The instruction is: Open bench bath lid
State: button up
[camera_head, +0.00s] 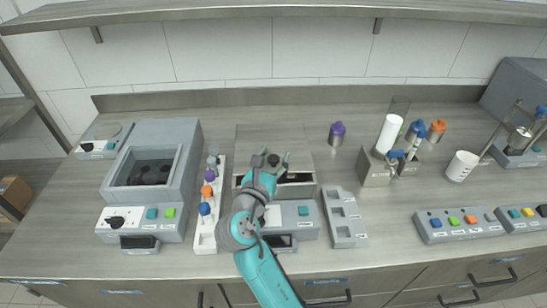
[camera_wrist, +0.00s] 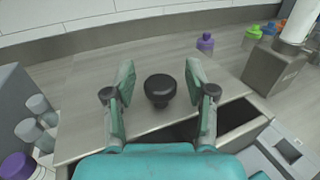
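The bench bath (camera_head: 308,222) stands in the middle of the bench, behind and beside my arm. Its flat grey lid (camera_head: 250,137) lies toward the back and leaves a dark strip of the bath's opening (camera_head: 300,178) uncovered at the front. This opening also shows in the wrist view (camera_wrist: 238,114). The lid's round black knob (camera_wrist: 159,90) stands upright between my fingers in the wrist view. My gripper (camera_wrist: 161,72) is open around the knob, with a gap on both sides. In the head view, my gripper (camera_head: 274,161) partly hides the knob.
Left of the bath is a white rack (camera_head: 205,235) with capped tubes, then another grey bath (camera_head: 190,150) with an open well. A grey slotted holder (camera_head: 345,232) is at the right. A purple-capped bottle (camera_head: 337,134) stands behind it.

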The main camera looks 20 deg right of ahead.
jog(key=v, duration=1.2)
jog(key=shift+c, duration=1.2)
jog(key=shift+s+a+r+m+g, duration=0.15)
jog(key=shift+s+a+r+g, duration=0.1)
jog(key=shift+a+r, duration=0.25)
jog(key=shift+s+a+r+m+g, duration=0.15)
jog(key=shift+s+a+r, duration=0.1)
jog(key=shift+a, duration=0.35)
grip_shut()
jog(key=shift+g, duration=0.8)
jog(key=x, duration=1)
jog(key=shift+w+r, duration=0.15)
jog(key=shift+w, duration=0.1)
